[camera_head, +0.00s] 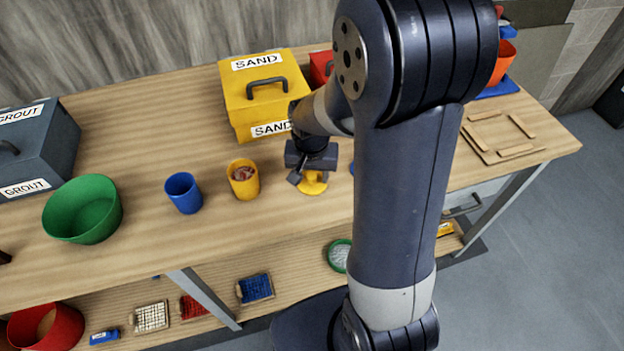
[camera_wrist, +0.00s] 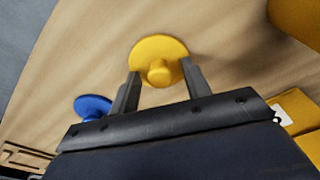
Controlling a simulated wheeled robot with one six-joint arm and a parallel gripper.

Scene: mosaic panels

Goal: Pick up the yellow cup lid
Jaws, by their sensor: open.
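The yellow cup lid (camera_wrist: 161,50) is a round disc with a small knob on top, lying on the wooden table. In the head view its yellow edge (camera_head: 313,184) shows just under my gripper (camera_head: 307,168), which hides part of it. In the wrist view my gripper (camera_wrist: 158,90) is open, with one finger on each side of the lid's near part and knob. The gap between the fingers is empty. I cannot tell how high the fingertips are above the table.
A blue lid (camera_wrist: 92,106) lies close by in the wrist view. A yellow cup (camera_head: 243,179) and a blue cup (camera_head: 184,193) stand to the left. A yellow SAND box (camera_head: 262,95) stands behind my gripper. A green bowl (camera_head: 83,209) and grey GROUT box (camera_head: 38,150) are further left.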

